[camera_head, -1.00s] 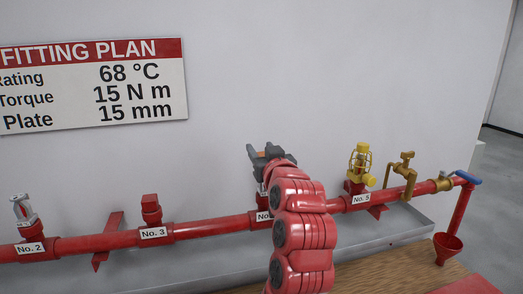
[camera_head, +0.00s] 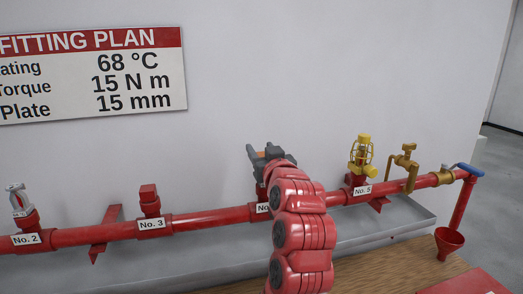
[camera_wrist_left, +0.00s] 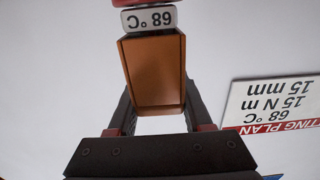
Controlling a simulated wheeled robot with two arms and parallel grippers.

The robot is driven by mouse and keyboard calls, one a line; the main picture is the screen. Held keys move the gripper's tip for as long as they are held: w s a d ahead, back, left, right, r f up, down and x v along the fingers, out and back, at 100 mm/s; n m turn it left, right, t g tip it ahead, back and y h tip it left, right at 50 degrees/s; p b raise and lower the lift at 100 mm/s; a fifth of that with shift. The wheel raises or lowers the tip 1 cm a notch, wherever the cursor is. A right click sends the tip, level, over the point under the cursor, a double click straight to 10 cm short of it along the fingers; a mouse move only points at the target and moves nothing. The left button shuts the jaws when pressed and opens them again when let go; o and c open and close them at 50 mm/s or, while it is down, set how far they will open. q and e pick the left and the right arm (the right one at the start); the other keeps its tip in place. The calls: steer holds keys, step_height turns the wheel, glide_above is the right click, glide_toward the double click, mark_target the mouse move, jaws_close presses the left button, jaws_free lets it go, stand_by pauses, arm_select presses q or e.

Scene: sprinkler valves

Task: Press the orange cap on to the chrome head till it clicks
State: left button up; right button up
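My left gripper (camera_head: 264,153) is shut on the orange cap (camera_wrist_left: 155,75), which sits between its two fingers in the left wrist view. Only a sliver of the cap's orange shows in the head view. A white tag reading 68 °C (camera_wrist_left: 149,19) lies at the cap's far end in the wrist view, with a bit of red beyond it. A chrome head (camera_head: 17,199) stands on the No. 2 outlet at the far left. The fitting at the outlet behind my left arm is mostly hidden, so I cannot tell whether the cap touches it. My right gripper is not in view.
A red pipe (camera_head: 210,219) runs along the wall, with a red plug (camera_head: 149,200) at No. 3 and a yellow caged head (camera_head: 361,156) at No. 5. A brass tap (camera_head: 406,165), blue-handled valve and red funnel (camera_head: 448,240) stand right. A fitting plan (camera_head: 90,75) hangs upper left.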

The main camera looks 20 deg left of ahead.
arm_select(q)
steer(key=o, duration=0.5)
steer(key=shift+c, duration=0.2)
steer(key=v, duration=0.8)
stand_by(0.7)
